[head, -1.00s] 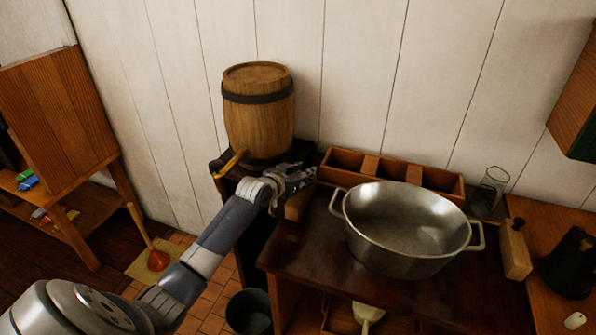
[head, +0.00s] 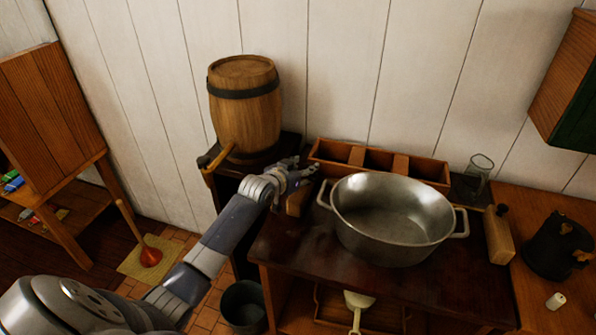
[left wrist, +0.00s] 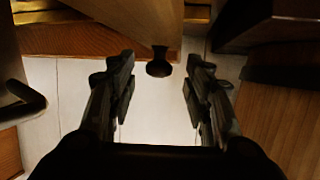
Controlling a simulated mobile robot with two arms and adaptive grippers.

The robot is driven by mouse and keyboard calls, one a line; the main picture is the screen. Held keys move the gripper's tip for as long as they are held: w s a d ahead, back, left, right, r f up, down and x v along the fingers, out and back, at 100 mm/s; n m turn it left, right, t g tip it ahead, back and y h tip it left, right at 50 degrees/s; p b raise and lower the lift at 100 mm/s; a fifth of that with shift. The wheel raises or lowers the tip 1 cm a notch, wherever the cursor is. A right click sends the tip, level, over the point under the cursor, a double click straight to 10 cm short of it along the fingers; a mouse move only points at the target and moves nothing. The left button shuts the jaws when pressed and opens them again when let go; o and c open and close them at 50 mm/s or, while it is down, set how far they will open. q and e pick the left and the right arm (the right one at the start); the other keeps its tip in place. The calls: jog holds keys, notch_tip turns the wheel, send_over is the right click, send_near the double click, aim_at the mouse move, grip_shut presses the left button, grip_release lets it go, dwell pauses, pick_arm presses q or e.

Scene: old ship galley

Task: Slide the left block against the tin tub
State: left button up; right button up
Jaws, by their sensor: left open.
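The left block (head: 296,201) is a wooden block standing on the dark tabletop, just left of the tin tub (head: 392,226). The tub is a wide grey metal vessel with two side handles. A small gap seems to separate block and tub, but the gripper hides part of it. My left gripper (head: 305,173) is at the top of the block, with its fingers pointing right towards the tub. In the left wrist view the open fingers stand apart, with the block's dark knob (left wrist: 158,66) showing between them. My right gripper is not in view.
A wooden barrel (head: 245,108) stands behind on the left. A compartmented wooden box (head: 428,171) lies along the wall behind the tub. A glass (head: 478,174) and a second knobbed block (head: 498,237) stand right of the tub. The tabletop in front is clear.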

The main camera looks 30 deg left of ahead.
pick_arm(q)
jog(key=v, duration=1.2)
jog(key=shift+w+r, duration=0.1)
jog(key=shift+w, duration=0.05)
